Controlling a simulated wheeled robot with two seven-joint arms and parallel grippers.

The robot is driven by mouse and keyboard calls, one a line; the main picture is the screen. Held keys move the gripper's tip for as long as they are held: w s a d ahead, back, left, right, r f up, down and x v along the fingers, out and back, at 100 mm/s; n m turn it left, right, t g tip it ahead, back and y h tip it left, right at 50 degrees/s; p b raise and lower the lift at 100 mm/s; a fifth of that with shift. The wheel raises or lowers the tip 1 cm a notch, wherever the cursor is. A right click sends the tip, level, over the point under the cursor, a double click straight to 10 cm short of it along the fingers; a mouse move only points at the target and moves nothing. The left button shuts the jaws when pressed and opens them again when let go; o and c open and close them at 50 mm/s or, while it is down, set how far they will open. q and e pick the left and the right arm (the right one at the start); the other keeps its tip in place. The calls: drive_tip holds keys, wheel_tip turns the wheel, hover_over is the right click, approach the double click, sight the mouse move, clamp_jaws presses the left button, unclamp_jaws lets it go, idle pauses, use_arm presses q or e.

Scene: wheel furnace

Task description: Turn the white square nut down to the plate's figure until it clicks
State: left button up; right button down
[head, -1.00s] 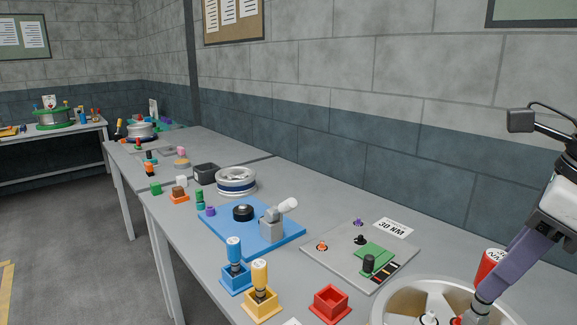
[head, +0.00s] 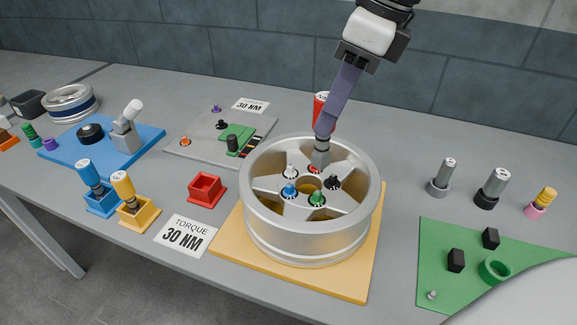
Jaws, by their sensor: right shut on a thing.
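The silver wheel (head: 262,225) lies flat on a tan board. Its hub carries several coloured nuts: the white nut (head: 290,171) at the back left, a blue one (head: 289,190), a green one (head: 317,198), a black one (head: 333,182) and a red one (head: 314,169). My right gripper (head: 327,122) is shut on the red-handled driver (head: 322,99), partly hidden behind a finger. The driver's grey socket end (head: 320,158) stands over or on the red nut; contact is unclear. The white nut's shape is too small to tell. The torque plate (head: 187,236) reads 30 NM. My left gripper is out of view.
A grey board (head: 195,150) with a 30 NM card lies behind. Grey sockets (head: 440,180) and a green mat (head: 440,245) are at the right.

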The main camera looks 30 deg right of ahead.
idle(0.4)
drive_tip(key=shift+w+r, duration=0.15)
drive_tip(key=shift+w, duration=0.15)
drive_tip(key=w+f+n+b, duration=0.1)
drive_tip(key=w+f+n, duration=0.1)
drive_tip(key=w, duration=0.6)
drive_tip(key=shift+w+a+f+n+g+y, duration=0.3)
drive_tip(key=shift+f+n+g, duration=0.1)
drive_tip(key=shift+n, duration=0.5)
drive_tip(key=shift+f+b, duration=1.5)
drive_tip(key=shift+f, duration=0.1)
